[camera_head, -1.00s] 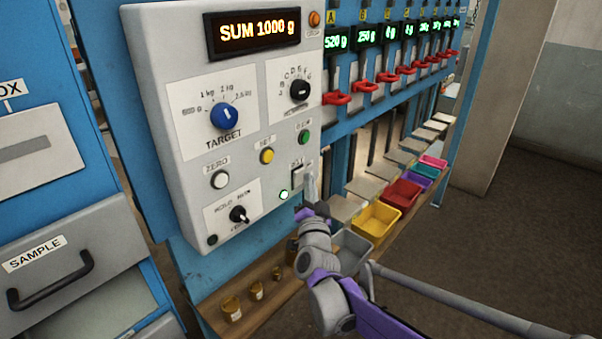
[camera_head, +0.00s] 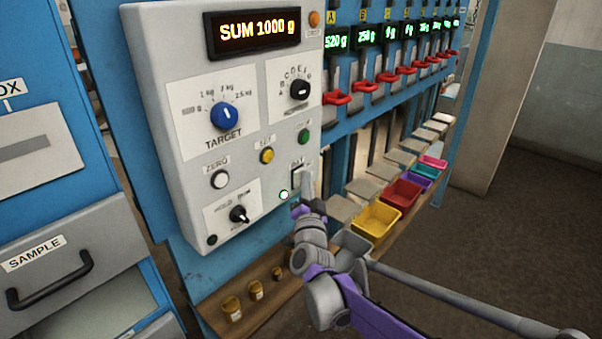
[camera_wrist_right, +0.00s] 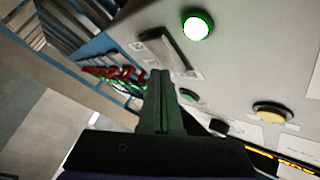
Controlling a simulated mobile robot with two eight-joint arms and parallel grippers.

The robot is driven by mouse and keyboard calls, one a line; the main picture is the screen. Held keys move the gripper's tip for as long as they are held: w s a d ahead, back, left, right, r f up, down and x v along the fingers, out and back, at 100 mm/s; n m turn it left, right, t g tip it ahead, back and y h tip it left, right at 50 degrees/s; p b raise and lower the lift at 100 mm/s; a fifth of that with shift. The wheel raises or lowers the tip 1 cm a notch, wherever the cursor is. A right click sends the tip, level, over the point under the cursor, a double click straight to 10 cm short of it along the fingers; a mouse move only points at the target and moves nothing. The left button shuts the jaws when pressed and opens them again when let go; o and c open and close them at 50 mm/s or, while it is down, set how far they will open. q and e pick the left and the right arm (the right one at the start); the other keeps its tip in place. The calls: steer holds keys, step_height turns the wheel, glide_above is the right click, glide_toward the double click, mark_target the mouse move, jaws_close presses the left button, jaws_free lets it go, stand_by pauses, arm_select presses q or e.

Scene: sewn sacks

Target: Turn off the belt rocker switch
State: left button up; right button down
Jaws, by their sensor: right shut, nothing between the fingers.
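The belt rocker switch (camera_head: 297,172) is at the lower right of the grey control panel (camera_head: 240,165). In the head view the fingers of my right gripper (camera_head: 307,180) partly cover it. The wrist view shows the switch (camera_wrist_right: 178,52) on its pale plate, beyond the fingertips. A round lamp (camera_head: 283,195) beside the switch glows white-green; it also shows in the wrist view (camera_wrist_right: 197,26). My right gripper (camera_wrist_right: 160,76) is shut and empty, pointing at the panel. I cannot tell whether it touches the switch, or which way the rocker is tilted. My left gripper is not in view.
The panel also has a blue target knob (camera_head: 224,116), a yellow button (camera_head: 267,155), a green button (camera_head: 304,136) and a black selector (camera_head: 238,214). Coloured bins, including a yellow one (camera_head: 376,219), stand to the right.

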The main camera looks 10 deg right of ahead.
steer(key=shift+w+a, duration=0.1)
steer(key=shift+w, duration=0.05)
stand_by(0.4)
steer(key=shift+s+d, duration=0.5)
steer(key=shift+s, duration=0.15)
steer(key=shift+s+d+f, duration=0.2)
steer(key=shift+s+d, duration=0.6)
steer(key=shift+s, duration=0.2)
steer(key=shift+s+d+f, duration=0.15)
steer(key=shift+s+d, duration=0.6)
steer(key=shift+s, duration=0.2)
steer(key=s+f+n+g+y, duration=0.1)
steer(key=s+f+n+g, duration=0.2)
steer(key=s, duration=0.7)
steer(key=s+f+n+g+y, duration=0.1)
steer(key=s+f+n+g, duration=0.2)
steer(key=s+f+g, duration=0.4)
steer(key=s+f+n+g, duration=0.4)
steer(key=s+f, duration=0.7)
steer(key=s, duration=0.4)
steer(key=shift+s+g+y, duration=0.2)
steer(key=shift+g+y, duration=0.2)
